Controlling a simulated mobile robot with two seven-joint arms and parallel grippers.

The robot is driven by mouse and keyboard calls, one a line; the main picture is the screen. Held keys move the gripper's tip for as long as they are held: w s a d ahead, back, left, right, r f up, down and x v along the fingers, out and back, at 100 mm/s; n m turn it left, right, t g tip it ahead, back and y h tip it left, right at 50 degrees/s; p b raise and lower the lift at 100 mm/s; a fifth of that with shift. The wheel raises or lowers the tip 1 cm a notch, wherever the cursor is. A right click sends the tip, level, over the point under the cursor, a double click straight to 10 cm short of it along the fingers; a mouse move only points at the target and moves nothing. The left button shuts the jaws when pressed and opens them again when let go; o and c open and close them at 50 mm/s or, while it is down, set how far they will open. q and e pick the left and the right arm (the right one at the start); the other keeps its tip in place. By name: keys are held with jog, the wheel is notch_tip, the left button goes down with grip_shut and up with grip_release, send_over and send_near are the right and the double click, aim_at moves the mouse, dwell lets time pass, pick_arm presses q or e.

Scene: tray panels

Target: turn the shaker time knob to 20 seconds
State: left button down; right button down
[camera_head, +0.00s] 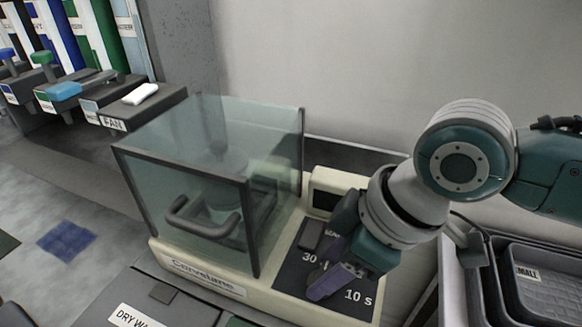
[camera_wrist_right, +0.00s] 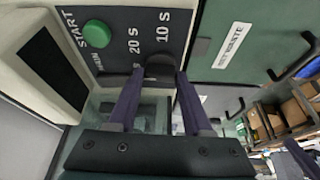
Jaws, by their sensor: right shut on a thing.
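The shaker (camera_head: 200,265) is a cream machine with a clear, dark-framed cover and a dark control panel (camera_head: 292,272) on its right. My right gripper (camera_head: 328,276) is over that panel, its purple fingers hiding the knob in the head view. In the right wrist view, the right gripper (camera_wrist_right: 155,85) is shut on the dark time knob (camera_wrist_right: 160,68), one finger on each side. The marks 10 s and 20 s show beyond the knob; another mark is partly covered. I cannot tell which mark the knob points to. My left gripper is not in view.
A green start button (camera_wrist_right: 97,34) and a dark display (camera_wrist_right: 52,70) are near the knob. Dark trays (camera_head: 545,290) stand right of the shaker. A grey handle (camera_head: 205,222) sticks out from the cover. A fan box (camera_head: 135,110) is at the back left.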

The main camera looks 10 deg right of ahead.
jog(key=m+p, duration=0.1)
jog(key=p, duration=0.1)
jog(key=m+t+p, duration=0.1)
jog(key=m, duration=0.1)
jog(key=shift+s+a+r+h+p, duration=0.1)
jog(key=shift+a+r+h+p, duration=0.1)
jog(key=shift+r+h+p, duration=0.15)
jog(key=shift+f+m+h+p, duration=0.15)
jog(key=shift+m+h+p, duration=0.2)
jog(key=shift+m+p, duration=0.6)
jog(key=shift+f+m+t, duration=0.1)
jog(key=shift+m+t, duration=0.2)
jog(key=shift+m, duration=0.35)
jog(key=shift+h, duration=0.3)
jog(key=shift+c, duration=1.6)
grip_release()
jog(key=p+v, duration=0.3)
jog(key=v, duration=0.7)
